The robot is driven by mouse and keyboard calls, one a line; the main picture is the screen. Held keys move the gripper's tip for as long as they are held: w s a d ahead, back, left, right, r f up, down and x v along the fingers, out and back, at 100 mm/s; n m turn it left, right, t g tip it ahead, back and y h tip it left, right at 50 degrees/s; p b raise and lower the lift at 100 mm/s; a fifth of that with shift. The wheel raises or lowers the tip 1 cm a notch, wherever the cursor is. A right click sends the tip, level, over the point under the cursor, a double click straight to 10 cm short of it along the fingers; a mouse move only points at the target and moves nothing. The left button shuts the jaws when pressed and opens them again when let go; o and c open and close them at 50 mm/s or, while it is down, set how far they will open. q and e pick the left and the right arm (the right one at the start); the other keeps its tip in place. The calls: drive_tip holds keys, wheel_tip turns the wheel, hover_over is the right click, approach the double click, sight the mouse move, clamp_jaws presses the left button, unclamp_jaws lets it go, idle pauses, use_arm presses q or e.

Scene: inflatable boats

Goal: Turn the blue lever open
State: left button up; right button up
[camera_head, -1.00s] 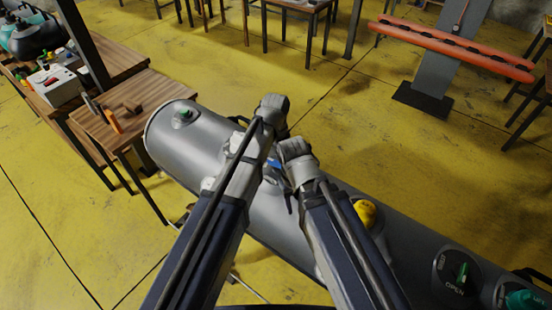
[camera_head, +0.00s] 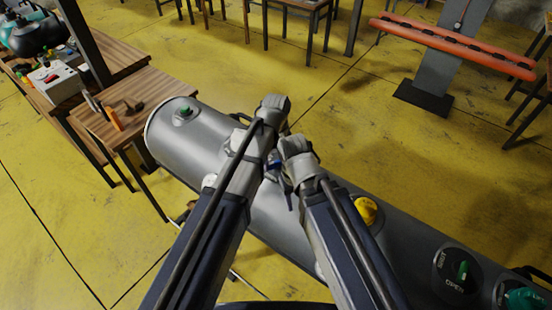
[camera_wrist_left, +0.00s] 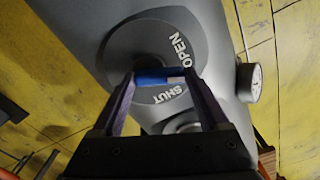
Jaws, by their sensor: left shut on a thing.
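The blue lever (camera_wrist_left: 150,79) sits on a round dark dial (camera_wrist_left: 146,45) marked OPEN and SHUT on a grey inflatable tube (camera_head: 225,140). In the left wrist view my left gripper (camera_wrist_left: 160,80) has one finger at each end of the lever and is shut on it. The lever lies across the picture, with its pale end facing the gap between the two words. In the head view only a small blue patch (camera_head: 277,160) shows between my two arms. My right arm hangs over the tube close by; its fingers are hidden.
A yellow knob (camera_head: 365,210), a green lever (camera_head: 463,270) and a teal lever (camera_head: 525,298) sit along the tube to the right. A green knob (camera_head: 184,112) sits at its far left. A gauge (camera_wrist_left: 249,82) stands beside the dial. A wooden table (camera_head: 155,95) stands at left.

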sight(278, 163)
use_arm(q)
drive_tip(key=n, duration=0.4)
drive_tip(key=shift+s+d+n, duration=0.2)
drive_tip(key=shift+s+n, duration=0.05)
drive_tip(key=shift+n, duration=0.15)
idle(0.4)
drive_tip(key=o, duration=1.2)
drive_tip(key=shift+o, duration=0.2)
drive_tip(key=shift+r, duration=0.1)
use_arm(e)
drive_tip(key=shift+r, duration=0.1)
use_arm(q)
wheel_tip(278, 163, up, 8)
drive_tip(key=p, duration=0.8)
drive_tip(key=shift+f, duration=0.2)
use_arm(e)
wheel_tip(278, 163, up, 8)
drive_tip(key=shift+f, duration=0.2)
